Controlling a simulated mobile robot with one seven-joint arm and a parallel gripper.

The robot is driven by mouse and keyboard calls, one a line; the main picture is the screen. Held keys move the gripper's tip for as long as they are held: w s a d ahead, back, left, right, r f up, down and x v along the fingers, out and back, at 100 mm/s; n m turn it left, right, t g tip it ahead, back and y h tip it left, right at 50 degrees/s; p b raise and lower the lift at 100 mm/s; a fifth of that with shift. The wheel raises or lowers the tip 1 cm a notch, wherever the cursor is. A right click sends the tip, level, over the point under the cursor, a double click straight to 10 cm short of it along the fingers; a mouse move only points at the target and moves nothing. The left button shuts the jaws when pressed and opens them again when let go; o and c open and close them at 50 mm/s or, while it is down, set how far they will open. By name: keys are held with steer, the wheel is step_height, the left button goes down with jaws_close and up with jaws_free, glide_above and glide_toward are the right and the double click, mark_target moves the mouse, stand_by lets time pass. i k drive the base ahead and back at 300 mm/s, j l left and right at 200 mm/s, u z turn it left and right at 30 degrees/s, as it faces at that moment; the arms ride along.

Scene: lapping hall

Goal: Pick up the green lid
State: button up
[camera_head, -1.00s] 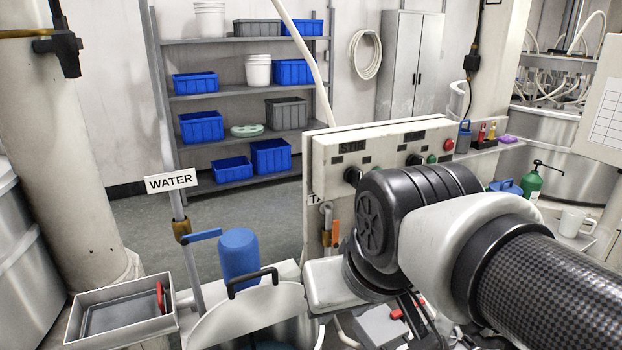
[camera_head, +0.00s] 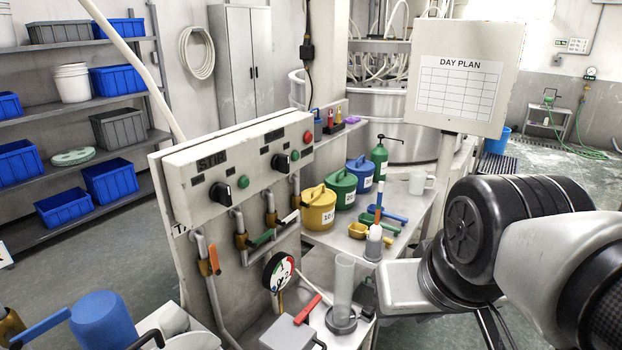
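The green lid (camera_head: 341,176) sits on a green tub (camera_head: 345,198) on the bench, between a yellow tub and a blue tub. The lid is dark green with a raised handle. It appears closed on its tub. Part of my arm fills the right of the picture, to the right of the tubs and nearer to me. My gripper's fingers do not show.
The yellow tub (camera_head: 318,216) stands close on the left and the blue tub (camera_head: 360,168) close behind. Coloured scoops (camera_head: 382,218), a white mug (camera_head: 417,182) and a green pump bottle (camera_head: 379,160) share the bench. The control panel (camera_head: 240,160) stands left; a clear cylinder (camera_head: 343,285) stands in front.

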mark_target(341, 179)
steer(key=k, duration=0.3)
steer(key=k+u, duration=0.2)
steer(key=u, duration=0.25)
steer(key=k+j+u, duration=0.1)
steer(key=u, duration=0.3)
steer(key=i+l+u, duration=0.1)
steer(key=l+u, duration=0.2)
steer(key=u, duration=0.15)
steer(key=l+u, duration=0.25)
steer(key=u, duration=0.25)
steer(key=l, duration=1.55)
steer(key=i+l, duration=0.15)
steer(key=l, duration=3)
steer(key=i, duration=0.05)
